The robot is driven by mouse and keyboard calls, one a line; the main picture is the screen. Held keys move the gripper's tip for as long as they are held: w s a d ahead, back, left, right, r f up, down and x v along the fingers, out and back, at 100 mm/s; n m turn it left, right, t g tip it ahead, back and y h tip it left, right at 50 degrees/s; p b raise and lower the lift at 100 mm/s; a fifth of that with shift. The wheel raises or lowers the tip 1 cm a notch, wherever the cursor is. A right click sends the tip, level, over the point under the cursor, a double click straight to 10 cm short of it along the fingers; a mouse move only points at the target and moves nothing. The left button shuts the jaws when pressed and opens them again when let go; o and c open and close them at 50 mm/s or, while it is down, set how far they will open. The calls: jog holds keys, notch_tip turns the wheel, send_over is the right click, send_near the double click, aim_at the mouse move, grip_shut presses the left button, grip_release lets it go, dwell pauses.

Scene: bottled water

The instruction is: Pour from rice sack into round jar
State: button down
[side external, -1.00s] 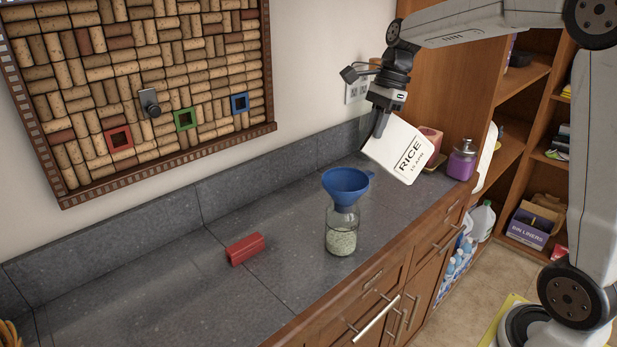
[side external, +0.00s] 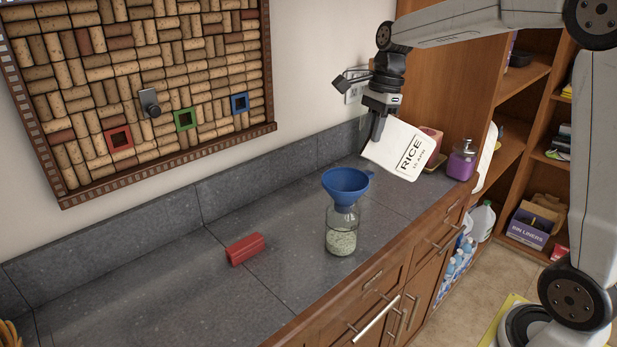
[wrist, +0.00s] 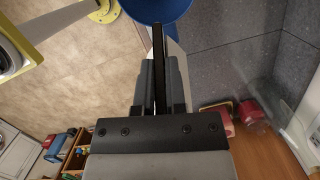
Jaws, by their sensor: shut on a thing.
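The round glass jar (side external: 341,240) stands upright on the grey counter, with pale rice in its lower part. A blue funnel (side external: 346,186) sits in its mouth; the funnel also shows at the top of the wrist view (wrist: 150,8). My gripper (side external: 377,138) is shut on the white rice sack (side external: 402,152), labelled RICE, and holds it in the air to the right of the funnel and above the counter. The sack is tilted. In the wrist view the fingers (wrist: 159,75) hide most of the sack. No falling rice shows.
A red block (side external: 245,249) lies on the counter (side external: 180,290) left of the jar. A purple bottle (side external: 461,160) and a pinkish container (side external: 431,143) stand at the counter's far right end, behind the sack. The counter's left side is mostly clear.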

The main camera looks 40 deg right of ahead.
aim_at(360, 153)
jog(key=shift+w+a+r+h, duration=0.1)
jog(key=shift+a+h, duration=0.2)
jog(key=shift+h, duration=0.3)
dwell(0.3)
jog(key=shift+w+a+f+g+h, duration=0.1)
jog(key=shift+a+f+g+h, duration=0.3)
jog(key=shift+h, duration=0.5)
dwell(0.5)
jog(key=shift+w+a+h, duration=0.25)
jog(key=shift+a+h, duration=0.55)
jog(key=shift+a, duration=0.4)
jog(key=shift+w+a+g+h, duration=0.1)
jog(key=shift+a+g+h, duration=0.1)
jog(key=shift+a+h, duration=0.4)
jog(key=shift+w+a+g+h, duration=0.1)
jog(key=shift+a+g+h, duration=0.1)
jog(key=shift+h, duration=0.7)
dwell(3.0)
